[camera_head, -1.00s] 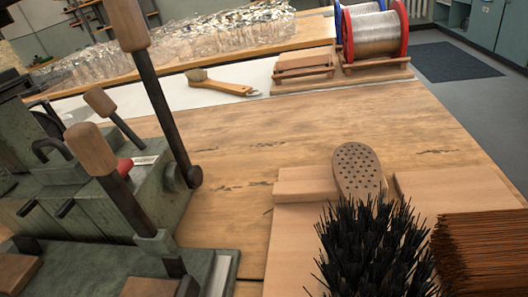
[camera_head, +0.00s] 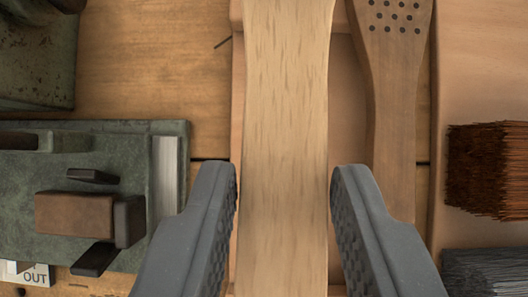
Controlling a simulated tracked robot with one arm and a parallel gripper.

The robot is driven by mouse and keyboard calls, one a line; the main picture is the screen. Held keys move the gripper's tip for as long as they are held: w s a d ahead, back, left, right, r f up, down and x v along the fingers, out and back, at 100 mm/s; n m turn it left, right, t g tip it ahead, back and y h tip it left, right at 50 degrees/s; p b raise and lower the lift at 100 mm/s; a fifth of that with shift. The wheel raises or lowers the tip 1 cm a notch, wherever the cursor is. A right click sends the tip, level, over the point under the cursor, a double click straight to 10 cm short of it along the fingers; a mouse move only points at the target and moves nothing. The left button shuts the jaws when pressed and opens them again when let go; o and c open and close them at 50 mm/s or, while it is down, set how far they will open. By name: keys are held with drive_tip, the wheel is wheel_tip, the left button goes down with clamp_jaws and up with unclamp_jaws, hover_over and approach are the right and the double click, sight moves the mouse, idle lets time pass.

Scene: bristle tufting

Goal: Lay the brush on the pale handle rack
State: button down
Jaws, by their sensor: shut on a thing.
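My gripper (camera_head: 283,190) has one finger on each side of a pale wooden handle, which I take to be the brush (camera_head: 285,110), and is shut on it. The handle runs up and down the picture and leaves the frame at top and bottom, so no bristles of it show. Beneath and around it is the pale handle rack (camera_head: 346,105). The held handle hides much of this. I cannot tell whether it touches the rack. A darker brown handle with drilled holes (camera_head: 393,85) lies just right of it.
Rust-brown bristles (camera_head: 488,168) and grey bristles (camera_head: 485,272) lie on pale wood at the right. A green metal machine (camera_head: 100,150) with a brown block stands at the left. Bare bench (camera_head: 150,55) shows at upper left.

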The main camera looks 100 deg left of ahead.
sight(277, 199)
drive_tip(key=shift+f+b, duration=1.05)
drive_tip(key=shift+f, duration=2.2)
drive_tip(key=shift+s+f, duration=0.1)
drive_tip(key=shift+f, duration=0.4)
drive_tip(key=c, duration=1)
unclamp_jaws()
